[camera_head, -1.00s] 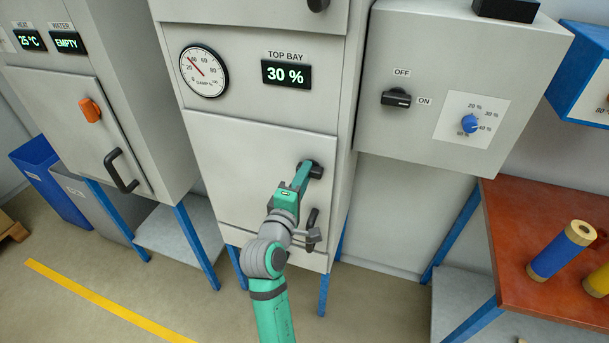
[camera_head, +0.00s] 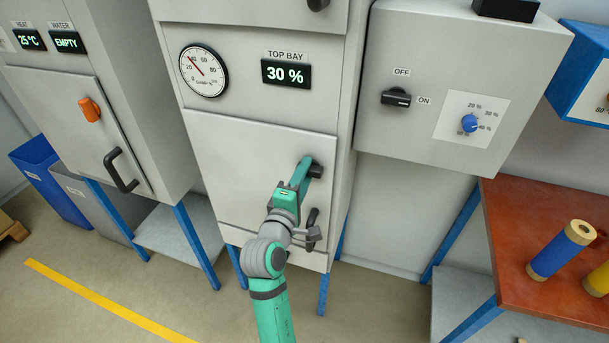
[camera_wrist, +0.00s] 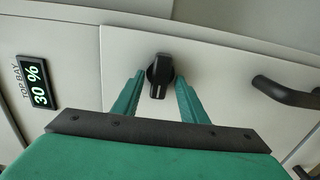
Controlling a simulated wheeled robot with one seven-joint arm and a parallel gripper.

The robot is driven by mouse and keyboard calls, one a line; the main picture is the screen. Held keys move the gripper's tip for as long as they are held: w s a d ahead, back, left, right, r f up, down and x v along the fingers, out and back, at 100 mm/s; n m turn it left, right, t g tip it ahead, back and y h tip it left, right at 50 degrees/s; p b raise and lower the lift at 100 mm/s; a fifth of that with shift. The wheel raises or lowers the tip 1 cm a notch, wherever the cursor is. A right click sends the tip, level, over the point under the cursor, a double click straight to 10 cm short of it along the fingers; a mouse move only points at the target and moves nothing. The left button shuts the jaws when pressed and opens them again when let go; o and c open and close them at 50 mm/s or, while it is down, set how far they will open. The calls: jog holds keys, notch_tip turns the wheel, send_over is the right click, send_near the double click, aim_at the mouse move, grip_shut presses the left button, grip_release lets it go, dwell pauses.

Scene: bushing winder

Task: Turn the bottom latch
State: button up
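The bottom latch is a black knob on the lower door of the middle cabinet. In the wrist view the latch (camera_wrist: 160,72) shows between my two green fingers, its grip pointing toward my gripper (camera_wrist: 160,95). The fingers stand apart, with a visible gap on each side of the latch. In the head view my gripper (camera_head: 307,168) is at the door's upper right, and the latch (camera_head: 316,171) is partly hidden by the fingers. The lower door (camera_head: 235,175) looks closed.
A black door handle (camera_head: 312,229) is below the latch, close to my wrist; it also shows in the wrist view (camera_wrist: 285,92). A control box (camera_head: 450,50) with a switch and a blue dial juts out at right. A red-brown table (camera_head: 555,205) holds spools.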

jog(key=v, duration=1)
jog(key=shift+s, duration=0.4)
jog(key=shift+a, duration=0.1)
jog(key=s+f+m+g+y, duration=0.1)
jog(key=s+f+m+y, duration=0.45)
jog(key=s+f, duration=1.2)
jog(key=s+d+f+m, duration=0.1)
jog(key=s+m, duration=0.3)
jog(key=s, duration=0.6)
jog(key=s+d+f+m, duration=0.1)
jog(key=s+d+m, duration=0.2)
jog(key=s, duration=0.7)
jog(key=shift+f+m+g, duration=0.25)
jog(key=shift+m+g, duration=0.15)
jog(key=shift+m, duration=0.65)
jog(key=shift+s, duration=0.1)
